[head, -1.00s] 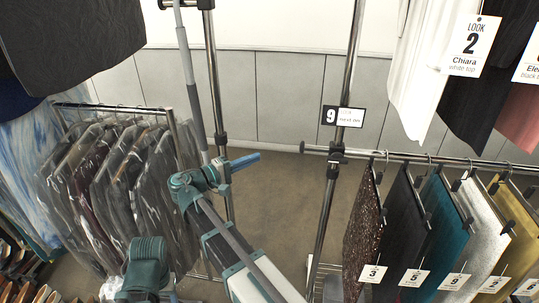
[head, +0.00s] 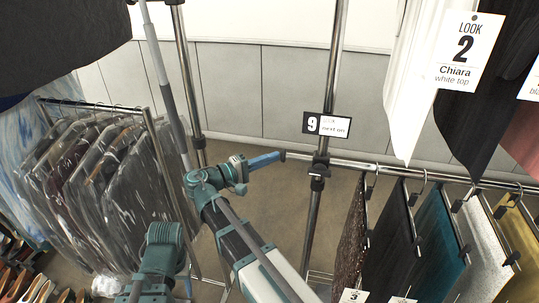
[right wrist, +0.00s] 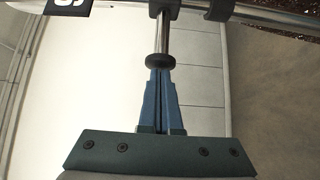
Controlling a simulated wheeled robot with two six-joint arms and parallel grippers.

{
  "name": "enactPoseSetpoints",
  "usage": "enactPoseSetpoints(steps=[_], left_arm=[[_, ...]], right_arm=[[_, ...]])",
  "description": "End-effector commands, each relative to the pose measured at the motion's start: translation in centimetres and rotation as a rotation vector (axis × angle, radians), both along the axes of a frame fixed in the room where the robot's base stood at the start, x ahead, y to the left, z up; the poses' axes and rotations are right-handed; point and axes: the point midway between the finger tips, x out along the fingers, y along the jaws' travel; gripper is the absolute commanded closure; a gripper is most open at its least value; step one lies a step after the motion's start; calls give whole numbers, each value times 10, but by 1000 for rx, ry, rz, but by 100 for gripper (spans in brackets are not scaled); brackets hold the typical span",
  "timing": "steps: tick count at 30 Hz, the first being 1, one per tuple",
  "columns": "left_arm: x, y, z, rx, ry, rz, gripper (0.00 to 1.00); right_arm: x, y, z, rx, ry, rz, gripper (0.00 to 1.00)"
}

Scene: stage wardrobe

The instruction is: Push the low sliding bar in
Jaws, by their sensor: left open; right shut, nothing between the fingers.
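The low sliding bar (head: 300,158) is a chrome rod with a dark end cap. Its end sticks out left of the clamp (head: 319,168) on an upright post, level with hanging skirts. In the right wrist view, the cap (right wrist: 160,61) lies straight ahead of my fingers and the rod runs away behind it to the clamp. My right gripper (head: 279,154) is shut and empty, its blue fingertips at the cap. In the right wrist view, the fingertips (right wrist: 161,72) seem to meet the cap; I cannot tell firm contact. My left gripper is not in view.
Skirts (head: 437,240) hang on the right rail. A number 9 card (head: 327,124) is on the upright above the bar. A white top (head: 408,85) and look card (head: 464,50) hang upper right. Bagged garments (head: 95,175) hang at left. Bare floor shows between racks.

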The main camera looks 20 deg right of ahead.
Motion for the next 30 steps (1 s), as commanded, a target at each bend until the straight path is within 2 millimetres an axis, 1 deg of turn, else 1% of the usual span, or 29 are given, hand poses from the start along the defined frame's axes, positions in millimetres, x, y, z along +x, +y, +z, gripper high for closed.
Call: enactPoseSetpoints(steps=[10, 13, 18, 20, 30], left_arm=[[0, 0, 0, 0, 0, 0, 44], [0, 0, 0, 0, 0, 0, 44], [0, 0, 0, 0, 0, 0, 44], [0, 0, 0, 0, 0, 0, 44], [0, 0, 0, 0, 0, 0, 44]], right_arm=[[-2, -2, 0, 0, 0, 0, 100], [-10, -11, 0, 0, 0, -1, 100], [-29, -35, 0, 0, 0, -3, 100], [-31, -39, 0, 0, 0, -3, 100], [-30, -40, 0, 0, 0, -7, 100]])
